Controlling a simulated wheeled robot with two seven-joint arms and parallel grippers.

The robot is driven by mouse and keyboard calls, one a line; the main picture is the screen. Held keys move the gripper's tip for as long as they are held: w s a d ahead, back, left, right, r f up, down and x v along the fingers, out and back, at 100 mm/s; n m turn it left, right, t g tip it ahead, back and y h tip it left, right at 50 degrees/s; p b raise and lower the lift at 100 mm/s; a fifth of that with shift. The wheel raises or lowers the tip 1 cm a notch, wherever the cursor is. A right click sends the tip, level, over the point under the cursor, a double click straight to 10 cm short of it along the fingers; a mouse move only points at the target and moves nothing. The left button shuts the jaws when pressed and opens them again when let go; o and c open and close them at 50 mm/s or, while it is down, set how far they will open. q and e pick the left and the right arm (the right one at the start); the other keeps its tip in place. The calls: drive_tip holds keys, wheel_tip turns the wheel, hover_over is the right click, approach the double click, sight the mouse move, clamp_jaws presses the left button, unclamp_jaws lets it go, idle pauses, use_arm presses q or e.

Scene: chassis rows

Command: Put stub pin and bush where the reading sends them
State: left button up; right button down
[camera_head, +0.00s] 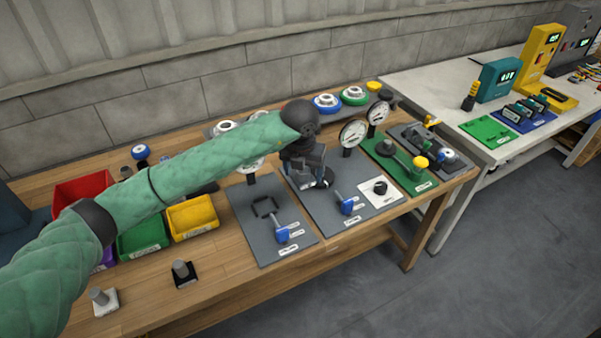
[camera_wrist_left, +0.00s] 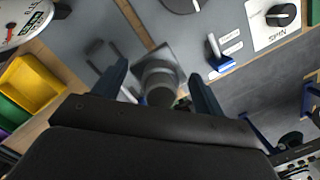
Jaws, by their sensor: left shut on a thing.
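My left gripper (camera_head: 318,182) is shut on a grey cylindrical piece (camera_wrist_left: 158,80), which shows between the fingers in the wrist view. It is over the middle grey plate (camera_head: 326,213); I cannot tell whether the piece touches the plate. I cannot tell whether it is the stub pin or the bush. One grey cylinder (camera_head: 181,267) stands on a black square and another (camera_head: 100,295) on a white square at the front left. A white-faced gauge (camera_head: 352,133) stands behind the middle plate. Another gauge is partly hidden by my arm. My right gripper is not in view.
A blue-handled switch (camera_head: 346,206) and a black knob on a white card (camera_head: 387,199) are on the middle plate's right. The left grey plate (camera_head: 270,243) has a square outline. Red, green and yellow bins (camera_head: 193,220) are left. A green plate (camera_head: 405,178) is right.

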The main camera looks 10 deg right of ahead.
use_arm(q)
drive_tip(key=shift+r, duration=0.25)
drive_tip(key=shift+r, duration=0.85)
idle(0.4)
